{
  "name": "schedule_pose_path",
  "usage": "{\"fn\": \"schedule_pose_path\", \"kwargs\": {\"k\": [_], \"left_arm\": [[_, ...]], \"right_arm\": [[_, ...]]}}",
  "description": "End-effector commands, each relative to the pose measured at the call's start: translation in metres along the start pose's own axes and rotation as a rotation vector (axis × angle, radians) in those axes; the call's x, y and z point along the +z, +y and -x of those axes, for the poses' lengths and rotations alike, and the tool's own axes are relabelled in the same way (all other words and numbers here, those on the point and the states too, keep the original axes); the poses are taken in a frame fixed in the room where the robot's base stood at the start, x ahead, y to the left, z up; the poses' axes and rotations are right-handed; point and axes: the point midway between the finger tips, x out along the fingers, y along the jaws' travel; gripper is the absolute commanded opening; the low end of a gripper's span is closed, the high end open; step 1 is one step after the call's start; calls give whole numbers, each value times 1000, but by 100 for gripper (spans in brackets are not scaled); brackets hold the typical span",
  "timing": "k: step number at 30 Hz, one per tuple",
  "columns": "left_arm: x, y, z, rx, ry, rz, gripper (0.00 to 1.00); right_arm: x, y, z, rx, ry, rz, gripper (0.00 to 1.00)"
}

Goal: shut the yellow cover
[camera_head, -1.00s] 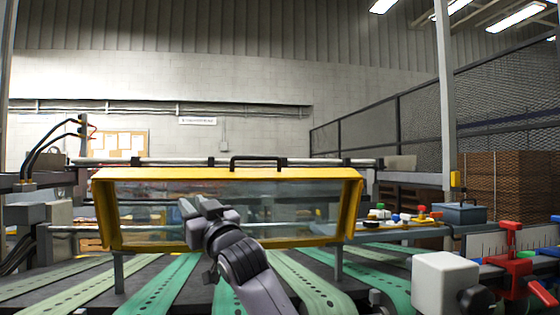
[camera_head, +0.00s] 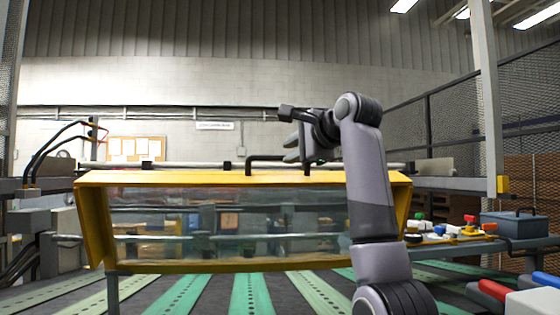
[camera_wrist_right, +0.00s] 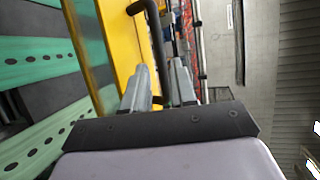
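The yellow cover (camera_head: 240,179) is a yellow frame with a clear panel, standing raised over the green belts. A black handle (camera_head: 264,158) sits on its top edge. My right gripper (camera_head: 291,148) is at the right end of this handle, with my arm in front of the cover's right part. In the right wrist view the right gripper (camera_wrist_right: 158,80) has its fingers apart, and the black handle (camera_wrist_right: 155,35) runs between them. I cannot tell whether they touch it. The yellow frame (camera_wrist_right: 120,45) is left of the fingers. My left gripper is not in view.
Green belts (camera_head: 250,292) run below the cover. A grey rail (camera_head: 190,164) passes behind its top edge. At the right are a blue-grey toolbox (camera_head: 514,224), small coloured parts (camera_head: 468,230) and a grey post (camera_head: 488,100). Black hoses (camera_head: 50,145) stand at the left.

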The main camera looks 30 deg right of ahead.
Motion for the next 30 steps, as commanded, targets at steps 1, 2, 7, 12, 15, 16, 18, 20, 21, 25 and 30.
{"fn": "schedule_pose_path", "kwargs": {"k": [1,2,7,12,15,16,18,20,21,25,30], "left_arm": [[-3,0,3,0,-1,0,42],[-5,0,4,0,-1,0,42],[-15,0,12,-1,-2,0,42],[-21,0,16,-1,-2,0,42],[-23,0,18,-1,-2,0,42],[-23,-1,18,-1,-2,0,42],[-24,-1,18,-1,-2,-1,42],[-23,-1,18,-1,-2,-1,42],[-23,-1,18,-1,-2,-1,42],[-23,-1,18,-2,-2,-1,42],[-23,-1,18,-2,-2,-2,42]], "right_arm": [[0,-1,-5,6,0,-3,26],[0,-1,-9,7,0,-3,26],[0,-2,-36,7,1,-1,26],[0,-2,-57,5,1,-1,26],[0,-1,-64,3,1,0,26],[0,0,-65,3,1,0,26],[0,0,-67,2,1,0,26],[0,1,-68,1,1,1,26],[0,1,-68,1,1,1,26],[0,1,-68,1,1,1,26],[0,1,-68,1,1,1,0]]}}
